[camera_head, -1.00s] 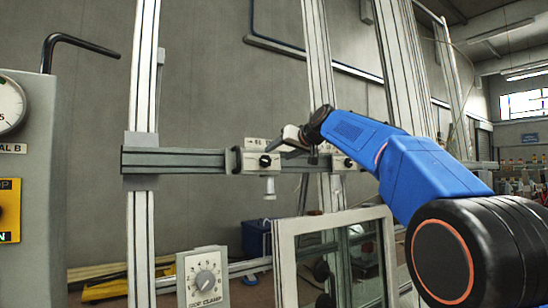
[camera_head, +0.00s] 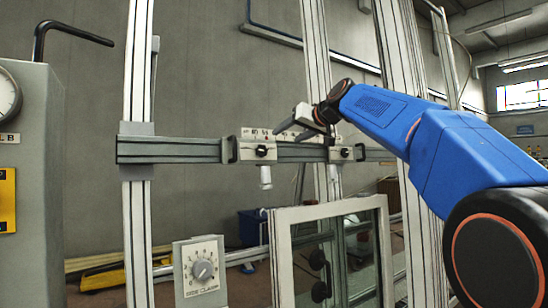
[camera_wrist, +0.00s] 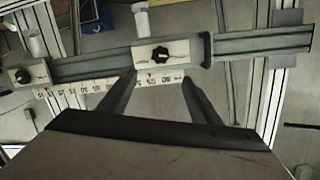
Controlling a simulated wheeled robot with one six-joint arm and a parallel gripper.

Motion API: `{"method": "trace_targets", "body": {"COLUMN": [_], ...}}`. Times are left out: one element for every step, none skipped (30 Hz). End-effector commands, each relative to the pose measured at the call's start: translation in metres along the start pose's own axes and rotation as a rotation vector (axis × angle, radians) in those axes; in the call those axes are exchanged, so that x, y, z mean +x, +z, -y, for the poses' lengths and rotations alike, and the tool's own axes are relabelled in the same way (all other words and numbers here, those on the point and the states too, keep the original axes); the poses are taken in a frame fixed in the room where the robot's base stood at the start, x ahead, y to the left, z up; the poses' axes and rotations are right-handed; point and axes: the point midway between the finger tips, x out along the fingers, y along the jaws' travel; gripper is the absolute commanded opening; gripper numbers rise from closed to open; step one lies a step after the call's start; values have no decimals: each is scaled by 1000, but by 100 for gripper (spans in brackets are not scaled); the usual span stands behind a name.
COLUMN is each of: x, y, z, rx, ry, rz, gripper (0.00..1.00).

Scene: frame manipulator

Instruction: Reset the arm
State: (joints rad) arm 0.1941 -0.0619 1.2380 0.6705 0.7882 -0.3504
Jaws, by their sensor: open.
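My gripper (camera_head: 304,126) is at the end of my blue arm, in front of the horizontal rail. Its two dark fingers are apart with nothing between them. In the wrist view my gripper (camera_wrist: 158,82) points at a scale strip (camera_wrist: 110,86) on the rail, close to a white clamp block with a black knob (camera_wrist: 160,54). That clamp block (camera_head: 258,146) also shows in the head view, just left of the fingers. Whether a fingertip touches the rail or strip, I cannot tell.
The rail (camera_head: 170,150) crosses upright aluminium posts (camera_head: 139,220). A second clamp (camera_head: 340,153) sits to the right. A framed glass panel (camera_head: 283,255) and a dial box (camera_head: 200,272) stand below. A grey cabinet with a bent handle (camera_head: 70,35) is at the left.

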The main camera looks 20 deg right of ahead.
Motion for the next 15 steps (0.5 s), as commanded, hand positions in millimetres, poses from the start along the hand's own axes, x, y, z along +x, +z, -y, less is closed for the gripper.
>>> {"method": "trace_targets", "body": {"x": [0,0,0,0,-1,-3,-4,-6,-10,-12,-16,-21,-26,-31,-37], "y": [0,0,0,1,4,8,13,20,31,41,53,70,85,100,121], "z": [0,0,0,0,0,1,2,3,4,5,6,6,7,7,8], "rx": [0,0,0,0,0,1,1,3,4,4,5,7,9,9,11], "ry": [0,0,0,1,2,4,6,9,13,19,24,33,40,48,57], "rz": [0,0,0,2,5,13,20,30,48,63,81,107,128,150,180], "gripper": [58,58,58,58,58,58,58,58,58,58,58,58,58,58,58]}}
